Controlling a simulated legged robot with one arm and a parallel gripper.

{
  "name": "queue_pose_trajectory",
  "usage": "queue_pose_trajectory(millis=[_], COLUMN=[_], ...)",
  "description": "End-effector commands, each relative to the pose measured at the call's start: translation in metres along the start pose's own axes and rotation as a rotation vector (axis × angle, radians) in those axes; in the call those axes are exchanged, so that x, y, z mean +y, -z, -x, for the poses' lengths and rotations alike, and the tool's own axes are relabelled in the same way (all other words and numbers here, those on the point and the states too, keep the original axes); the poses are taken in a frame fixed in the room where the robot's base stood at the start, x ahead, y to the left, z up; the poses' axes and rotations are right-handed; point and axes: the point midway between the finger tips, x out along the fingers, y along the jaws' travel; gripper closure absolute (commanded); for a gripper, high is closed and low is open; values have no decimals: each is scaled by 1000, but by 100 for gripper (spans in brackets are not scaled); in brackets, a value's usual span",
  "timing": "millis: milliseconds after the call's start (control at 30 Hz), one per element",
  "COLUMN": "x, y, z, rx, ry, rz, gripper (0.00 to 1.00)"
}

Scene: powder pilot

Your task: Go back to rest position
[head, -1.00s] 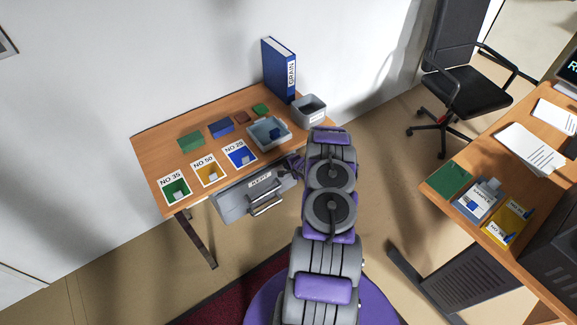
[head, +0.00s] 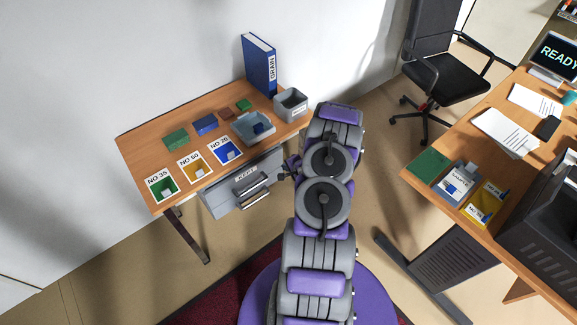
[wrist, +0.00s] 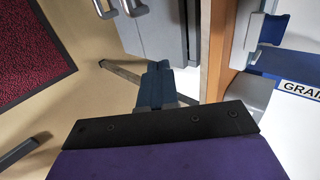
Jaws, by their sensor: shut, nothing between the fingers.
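My gripper (head: 292,168) shows only in part in the head view, just right of the grey drawer unit (head: 222,199) under the left table; my arm hides some of it. In the wrist view my gripper (wrist: 155,88) is shut, with nothing seen between its dark fingers, and points past the drawer unit (wrist: 160,30) and the table edge (wrist: 217,50). My arm is folded above my purple base in the head view.
The left table (head: 135,150) holds cards, coloured blocks, a grey tray (head: 270,135), a grey bin (head: 291,103) and a blue binder (head: 259,66). A chair (head: 440,75) and a second desk (head: 415,190) stand right. Open floor lies between.

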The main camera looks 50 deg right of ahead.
Motion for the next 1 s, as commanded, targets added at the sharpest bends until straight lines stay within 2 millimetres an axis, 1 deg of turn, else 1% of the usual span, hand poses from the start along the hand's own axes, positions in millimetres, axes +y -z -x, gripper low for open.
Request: queue_pose_trajectory(millis=[167,767,867,933,1000], x=[1,0,-8,-19,-38], y=[3,0,0,-1,-5], z=[6,8,8,11,16], rx=[0,1,2,7,14], ry=[0,-1,-14,-38,-66], rz=[-3,3,29,71,134], gripper=[100,100,100,100,100])
